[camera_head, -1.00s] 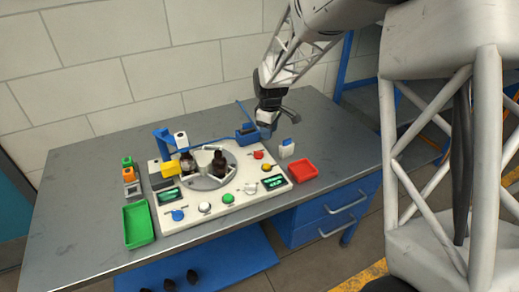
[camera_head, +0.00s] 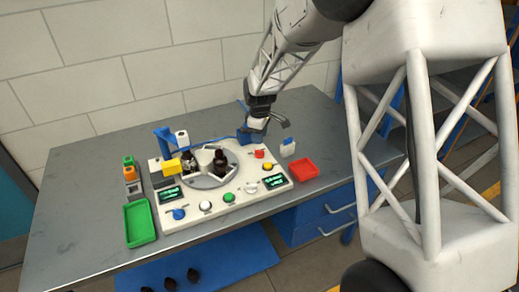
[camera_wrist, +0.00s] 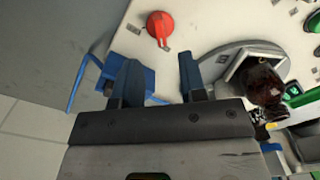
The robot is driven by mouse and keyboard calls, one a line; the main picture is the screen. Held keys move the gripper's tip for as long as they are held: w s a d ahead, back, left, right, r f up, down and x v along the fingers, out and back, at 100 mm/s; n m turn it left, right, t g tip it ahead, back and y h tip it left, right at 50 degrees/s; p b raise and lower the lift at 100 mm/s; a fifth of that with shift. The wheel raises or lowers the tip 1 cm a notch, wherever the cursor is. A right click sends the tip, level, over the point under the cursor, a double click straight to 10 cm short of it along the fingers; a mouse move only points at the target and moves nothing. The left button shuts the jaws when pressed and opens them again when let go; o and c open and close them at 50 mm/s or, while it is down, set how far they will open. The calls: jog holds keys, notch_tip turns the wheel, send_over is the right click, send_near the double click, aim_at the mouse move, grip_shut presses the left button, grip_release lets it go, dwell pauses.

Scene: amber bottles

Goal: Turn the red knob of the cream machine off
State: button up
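The cream machine (camera_head: 236,205) is a flat panel on the table with a grey turntable, knobs and small green displays. Its red knob (camera_head: 259,154) is at the panel's back right. In the wrist view the red knob (camera_wrist: 160,27) shows at the top, beyond my fingertips, with a small dark mark near it. My gripper (camera_head: 262,122) hangs above the back right part of the machine, near the blue block. In the wrist view my gripper (camera_wrist: 160,80) has its two fingers apart with nothing between them, and it is not touching the knob.
Two dark bottles, one on the turntable (camera_head: 219,162), stand on the machine; one bottle (camera_wrist: 262,82) shows close to my right finger. A blue block (camera_head: 245,135) is behind the knob. A white-and-blue item (camera_head: 289,147) and a red tray (camera_head: 304,169) lie right. A green tray (camera_head: 140,223) is left.

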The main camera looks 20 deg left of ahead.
aim_at(260, 153)
jog(key=shift+f, duration=3.3)
grip_shut()
